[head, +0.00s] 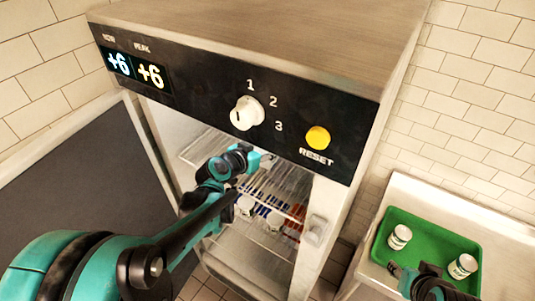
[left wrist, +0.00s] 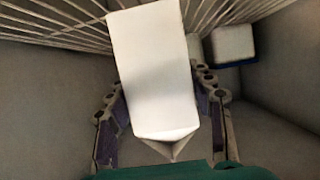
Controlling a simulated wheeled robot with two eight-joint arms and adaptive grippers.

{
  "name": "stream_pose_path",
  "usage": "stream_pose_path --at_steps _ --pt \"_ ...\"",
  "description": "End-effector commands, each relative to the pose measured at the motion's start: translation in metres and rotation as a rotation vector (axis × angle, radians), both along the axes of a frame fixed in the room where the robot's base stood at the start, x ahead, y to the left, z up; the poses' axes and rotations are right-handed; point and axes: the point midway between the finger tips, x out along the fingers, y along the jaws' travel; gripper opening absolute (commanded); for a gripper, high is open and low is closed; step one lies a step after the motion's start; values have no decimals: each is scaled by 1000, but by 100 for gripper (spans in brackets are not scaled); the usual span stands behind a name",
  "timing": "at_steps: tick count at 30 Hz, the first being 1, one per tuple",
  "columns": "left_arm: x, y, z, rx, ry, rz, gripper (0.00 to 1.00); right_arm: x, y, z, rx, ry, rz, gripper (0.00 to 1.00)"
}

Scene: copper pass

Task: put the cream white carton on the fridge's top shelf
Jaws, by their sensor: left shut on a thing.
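The cream white carton (left wrist: 152,70) fills the middle of the left wrist view, with its folded gable end toward the bottom of the picture. My left gripper (left wrist: 160,95) is shut on it, one finger on each side. In the head view my left gripper (head: 245,160) is inside the open fridge (head: 345,215), just under the control panel; the carton is mostly hidden there. The wire top shelf (head: 285,182) shows beside and below the gripper. I cannot tell whether the carton touches it. My right gripper (head: 425,285) is by the green tray, its fingers unclear.
Small white-topped containers (head: 245,205) and blue and red items stand lower in the fridge. A white block with a blue edge (left wrist: 233,43) is near the carton. The fridge door (head: 75,185) stands open at left. A green tray (head: 425,235) holds two white jars.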

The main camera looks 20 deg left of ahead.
Motion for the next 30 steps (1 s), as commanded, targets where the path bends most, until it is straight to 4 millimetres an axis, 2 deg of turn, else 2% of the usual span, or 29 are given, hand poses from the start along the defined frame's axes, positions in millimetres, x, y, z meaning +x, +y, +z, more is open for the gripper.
stream_pose_path --at_steps 3,6,18,19,20,21,30 --pt "1 0 -21 -1 -1 0 0 0 0 -9 0 0 0 40" --pt "0 0 -29 -1 -1 0 0 0 0 -11 0 0 0 40" --pt "0 0 -34 -1 -1 0 0 0 0 -14 0 0 0 40" --pt "0 0 -33 0 0 0 60 0 0 -13 0 0 0 40" --pt "0 0 -33 0 0 0 68 0 0 -13 0 0 0 40" --pt "0 0 -33 0 0 0 73 0 0 -12 0 0 0 40" --pt "0 0 -32 0 0 0 73 0 0 -12 0 0 0 40"
